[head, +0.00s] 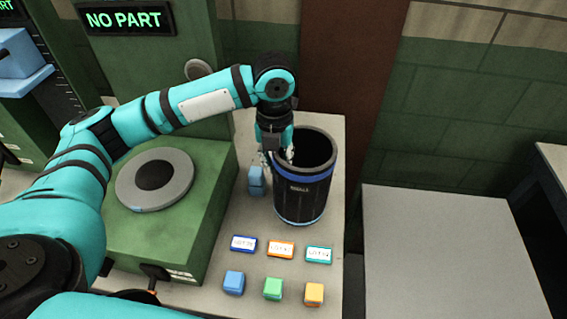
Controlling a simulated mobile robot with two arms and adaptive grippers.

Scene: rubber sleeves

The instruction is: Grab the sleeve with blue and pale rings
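A tall black hollow cylinder (301,205) stands upright on the light bench top, right of centre. It has a blue band near its open top, a thin pale-blue ring near its base and a small white label too small to read surely. It matches the sleeve with blue and pale rings. My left gripper (278,155) points down at the cylinder's left rim. One fingertip shows against the rim's inner side. I cannot tell whether the fingers are open or shut on the wall. My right gripper is not in view.
A light-blue block (256,181) stands close left of the cylinder. Several labelled plates and coloured blocks (272,288) lie in front. A green machine (180,230) with a round grey disc and a "NO PART" display (128,19) is left. A clear grey surface (440,250) is right.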

